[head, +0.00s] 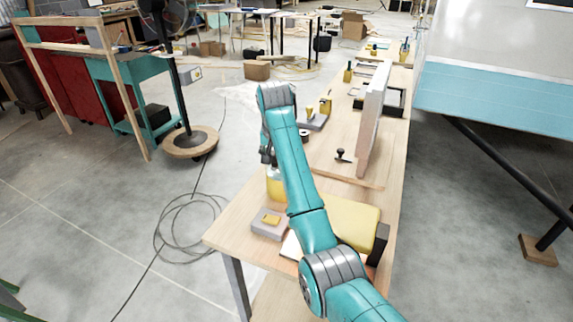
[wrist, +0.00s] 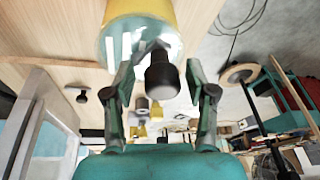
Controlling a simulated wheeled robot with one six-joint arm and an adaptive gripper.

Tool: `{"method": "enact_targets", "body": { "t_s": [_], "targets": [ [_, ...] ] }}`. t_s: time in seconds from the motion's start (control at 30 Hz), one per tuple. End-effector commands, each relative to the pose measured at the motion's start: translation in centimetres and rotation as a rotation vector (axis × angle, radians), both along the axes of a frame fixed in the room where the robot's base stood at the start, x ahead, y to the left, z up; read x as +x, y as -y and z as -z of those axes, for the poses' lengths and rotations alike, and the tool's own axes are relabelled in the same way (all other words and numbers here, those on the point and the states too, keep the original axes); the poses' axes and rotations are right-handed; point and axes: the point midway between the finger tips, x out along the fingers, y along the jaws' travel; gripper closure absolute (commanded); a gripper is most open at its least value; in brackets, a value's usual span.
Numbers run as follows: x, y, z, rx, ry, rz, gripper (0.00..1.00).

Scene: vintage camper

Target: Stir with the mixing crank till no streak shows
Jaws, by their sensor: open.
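A yellow pot (head: 275,186) stands on the workbench, partly hidden behind my arm in the head view. In the wrist view the yellow pot (wrist: 139,22) shows its open mouth, with white streaks on a teal content (wrist: 128,42). The mixing crank's dark knob (wrist: 162,74) rises from the pot mouth. My gripper (wrist: 163,80) is open, with one finger on each side of the knob and visible gaps between. In the head view only a dark part of my gripper (head: 266,152) shows beside the arm.
A pale blue camper side (head: 490,97) stands to the right.

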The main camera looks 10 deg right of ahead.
Motion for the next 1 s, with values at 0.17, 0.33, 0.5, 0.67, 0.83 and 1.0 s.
{"method": "enact_targets", "body": {
  "t_s": [0.17, 0.33, 0.5, 0.67, 0.83, 1.0],
  "targets": [
    [0.0, 0.0, -0.6, 0.0, 0.001, 0.0, 0.44],
    [0.1, 0.0, -1.8, 0.0, 0.002, 0.0, 0.44],
    [0.0, 0.0, -2.9, 0.001, 0.001, 0.0, 0.44],
    [0.1, 0.0, -4.0, 0.0, 0.002, 0.0, 0.44],
    [0.0, 0.0, -4.9, 0.0, 0.0, 0.0, 0.44],
    [0.0, 0.0, -5.0, 0.0, 0.0, 0.0, 0.44]
  ]
}}
